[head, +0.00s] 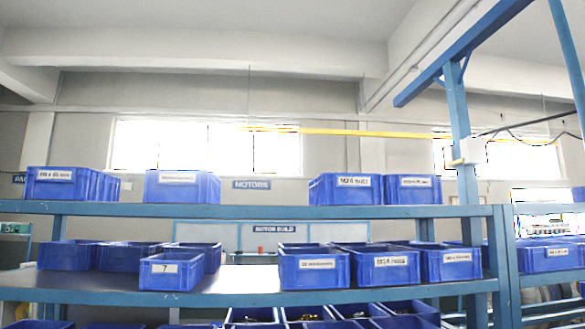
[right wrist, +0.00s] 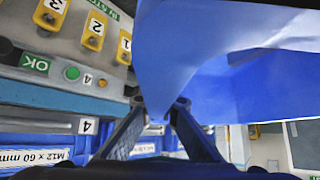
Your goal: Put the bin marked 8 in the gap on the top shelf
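The top shelf (head: 250,211) crosses the head view. Its wide gap lies between a blue bin (head: 181,188) on the left and a pair of blue bins (head: 345,190) on the right. No bin marked 8 can be read. In the right wrist view my right gripper (right wrist: 160,103) has its fingertips at the lower edge of a large, close blue bin (right wrist: 220,60) and looks shut on it. The bin's label is hidden, so I cannot tell its number. My left gripper is in neither view.
A bin marked 7 (head: 171,271) stands on the middle shelf among other blue bins. A blue post (head: 462,150) rises at the right. The right wrist view shows a panel (right wrist: 75,70) with yellow numbered parts and labelled bins (right wrist: 45,150) nearby.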

